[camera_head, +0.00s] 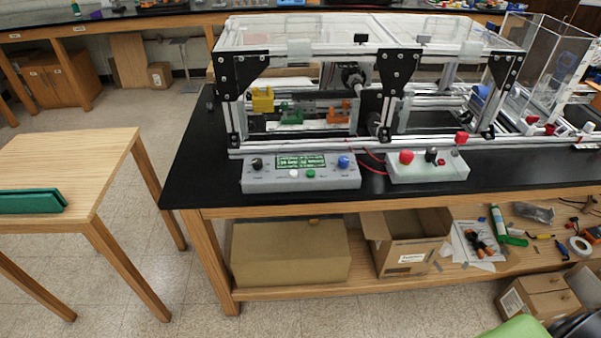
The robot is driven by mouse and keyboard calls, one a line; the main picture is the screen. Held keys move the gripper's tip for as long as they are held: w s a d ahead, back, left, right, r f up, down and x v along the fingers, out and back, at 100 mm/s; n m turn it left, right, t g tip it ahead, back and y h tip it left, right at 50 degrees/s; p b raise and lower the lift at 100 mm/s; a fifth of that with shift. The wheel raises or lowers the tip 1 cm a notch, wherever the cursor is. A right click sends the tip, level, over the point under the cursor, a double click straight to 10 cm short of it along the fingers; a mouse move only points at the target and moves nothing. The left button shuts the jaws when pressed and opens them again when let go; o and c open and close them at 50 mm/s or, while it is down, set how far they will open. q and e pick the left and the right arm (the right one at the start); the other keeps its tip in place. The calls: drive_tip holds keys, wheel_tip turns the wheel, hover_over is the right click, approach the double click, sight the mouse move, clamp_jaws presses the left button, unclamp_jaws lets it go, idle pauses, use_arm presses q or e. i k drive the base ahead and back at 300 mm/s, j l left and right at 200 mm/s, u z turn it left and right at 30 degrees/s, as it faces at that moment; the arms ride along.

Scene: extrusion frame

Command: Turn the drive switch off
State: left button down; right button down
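A light grey control box (430,173) sits on the black bench top in front of the extrusion frame (322,152). It carries a large red button (406,157), a dark knob or switch (431,155) and smaller red parts at its right. A second grey box (300,180) to its left has a green-lit display (301,161), a black knob (257,163), a blue knob (343,161), and a white and a green button. No label naming the drive switch is legible, and its position cannot be told. Neither of my grippers is in view.
The black bench top (200,160) has a narrow clear strip in front of the boxes. A wooden table (90,160) with a green case (30,201) stands at left, with open floor between. Cardboard boxes (290,250) and tools fill the shelf below.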

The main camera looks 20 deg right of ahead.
sight(431, 153)
drive_tip(key=z, duration=1.5)
